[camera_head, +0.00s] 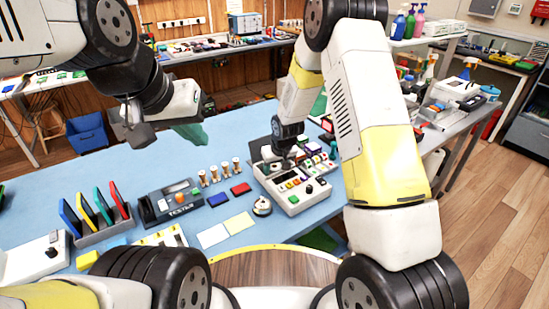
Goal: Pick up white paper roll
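I cannot clearly make out a white paper roll. A small round white thing with a dark middle (262,206) lies on the blue table in front of the button panel; I cannot tell if it is a roll. Another pale rounded thing (433,163) shows partly beside my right arm, below the right-hand bench top. My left gripper (140,132) is above the table at the left, clear of the small items. My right gripper (281,158) is low over the back of the white button panel (292,193). The fingers of both are too small or hidden to read.
The blue table (120,165) holds a rack of coloured phones (98,215), a tester box (170,202), several small wooden-handled pegs (219,174) and flat cards (225,230). The right-hand bench (455,125) carries bottles and boxes. Open floor (500,210) lies at right.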

